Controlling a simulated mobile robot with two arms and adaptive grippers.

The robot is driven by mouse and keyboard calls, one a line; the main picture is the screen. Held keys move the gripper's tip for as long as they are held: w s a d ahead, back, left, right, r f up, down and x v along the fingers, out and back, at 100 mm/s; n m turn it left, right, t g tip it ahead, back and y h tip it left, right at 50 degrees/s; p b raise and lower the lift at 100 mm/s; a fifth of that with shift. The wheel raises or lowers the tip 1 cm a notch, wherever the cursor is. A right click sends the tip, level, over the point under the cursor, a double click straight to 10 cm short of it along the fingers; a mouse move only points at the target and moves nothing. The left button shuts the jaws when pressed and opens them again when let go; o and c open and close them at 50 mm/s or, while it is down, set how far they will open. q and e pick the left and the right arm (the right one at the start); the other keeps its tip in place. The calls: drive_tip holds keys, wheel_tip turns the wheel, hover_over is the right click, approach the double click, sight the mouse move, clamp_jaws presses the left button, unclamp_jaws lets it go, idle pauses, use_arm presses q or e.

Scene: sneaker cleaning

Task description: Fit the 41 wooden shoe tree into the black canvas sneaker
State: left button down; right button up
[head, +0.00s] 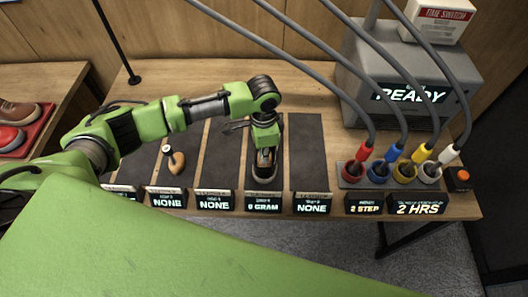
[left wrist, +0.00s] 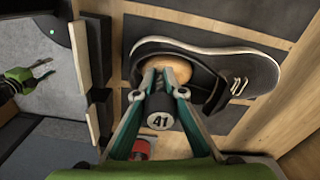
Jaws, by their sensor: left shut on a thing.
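The black canvas sneaker (head: 264,178) with a white sole edge lies on a dark mat strip, toe toward the table's front edge. It also shows in the left wrist view (left wrist: 195,50), with its laces and opening. My left gripper (head: 266,145) points down over the sneaker. In the left wrist view its fingers (left wrist: 163,95) are shut on the black knob, marked 41, of the wooden shoe tree (left wrist: 178,72). The tree's rounded wood is at the shoe opening; how deep it sits is hidden. My right gripper (left wrist: 50,70) shows at the left wrist view's left edge, its fingers apart and empty.
Another wooden shoe tree (head: 175,160) with a pale knob lies on a mat strip to the left. Small displays (head: 263,203) line the front edge. A grey machine (head: 405,85) with hoses and coloured nozzles stands at right. The mat strip (head: 308,150) right of the sneaker is bare.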

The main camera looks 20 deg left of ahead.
use_arm(q)
drive_tip(key=shift+f, duration=0.45)
drive_tip(key=c, duration=2)
unclamp_jaws()
wheel_tip(320, 180, up, 12)
drive_tip(key=shift+a+r, duration=0.1)
drive_tip(key=shift+s, duration=0.1)
